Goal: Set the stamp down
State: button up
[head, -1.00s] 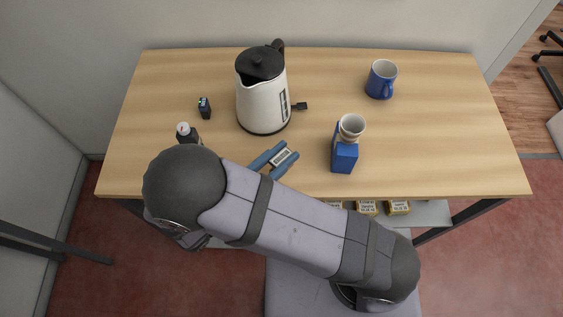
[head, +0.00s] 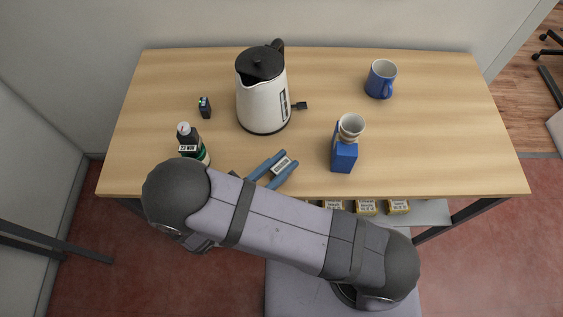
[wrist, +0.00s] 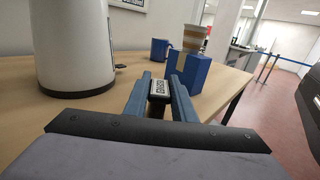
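The stamp (head: 281,164) is a small dark block with a white printed label on top. It sits between the two blue fingers of my gripper (head: 276,170), low over the front part of the wooden counter (head: 420,160). In the wrist view the stamp (wrist: 158,88) shows between the fingertips of my gripper (wrist: 160,92), with a finger against each side. Its underside is hidden, so I cannot tell whether it touches the counter.
A white kettle (head: 262,95) stands behind my gripper. A blue box (head: 344,158) with a paper cup (head: 350,127) is to the right.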

jog(key=o, duration=0.4)
jog(key=shift+c, duration=0.2)
jog(key=shift+r, duration=0.1)
jog(key=shift+s+a, duration=0.3)
jog(key=shift+a, duration=0.15)
jog(key=b+v, duration=0.4)
jog(key=v, duration=0.7)
jog(key=shift+b, duration=0.3)
